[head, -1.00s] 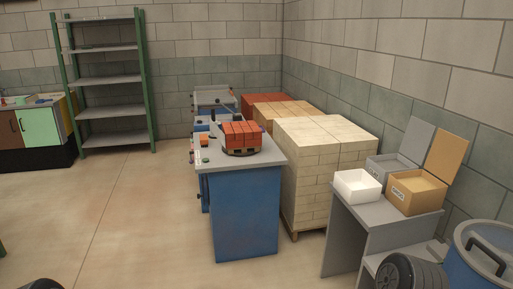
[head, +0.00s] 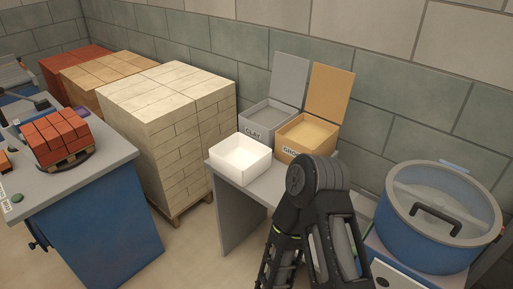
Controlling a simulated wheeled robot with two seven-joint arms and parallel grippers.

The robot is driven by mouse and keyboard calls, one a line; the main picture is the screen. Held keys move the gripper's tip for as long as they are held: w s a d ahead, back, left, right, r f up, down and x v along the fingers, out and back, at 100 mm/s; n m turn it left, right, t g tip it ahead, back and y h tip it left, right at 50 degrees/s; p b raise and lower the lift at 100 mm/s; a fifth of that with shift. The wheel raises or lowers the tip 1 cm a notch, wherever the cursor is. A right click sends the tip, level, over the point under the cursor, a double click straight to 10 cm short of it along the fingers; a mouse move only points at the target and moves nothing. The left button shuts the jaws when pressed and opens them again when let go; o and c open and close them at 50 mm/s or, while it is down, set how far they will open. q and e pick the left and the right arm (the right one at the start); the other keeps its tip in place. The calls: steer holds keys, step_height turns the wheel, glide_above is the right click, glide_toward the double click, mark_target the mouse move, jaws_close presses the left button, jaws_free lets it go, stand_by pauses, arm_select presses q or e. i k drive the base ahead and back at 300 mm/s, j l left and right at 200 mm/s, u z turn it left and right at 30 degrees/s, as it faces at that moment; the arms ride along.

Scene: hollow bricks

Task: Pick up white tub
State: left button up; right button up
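The white tub (head: 240,168) is an open, square, empty-looking box. It stands upright near the left front corner of a small grey table (head: 238,217) in the head view. One of my black arms rises from the bottom edge in front of the table's right part. It is to the right of the tub and apart from it. No fingertips can be made out on this arm, so its gripper state is unclear. My other arm and its gripper are out of view.
A grey box marked CLAY (head: 267,120) and a tan box (head: 305,138), both with raised lids, stand behind the tub. A blue drum (head: 432,240) is at right. Stacked pale bricks (head: 165,120) stand left of the table. A blue bench (head: 95,235) holds red bricks (head: 55,135).

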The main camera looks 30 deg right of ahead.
mark_target(242, 159)
steer(key=i+z, duration=0.25)
steer(key=z, duration=0.2)
steer(key=i+z, duration=0.3)
steer(key=z, duration=0.15)
steer(key=i+j+z, duration=0.1)
steer(key=i+z, duration=0.15)
steer(key=z, duration=0.15)
steer(key=i+j+z, duration=0.2)
steer(key=z, duration=0.25)
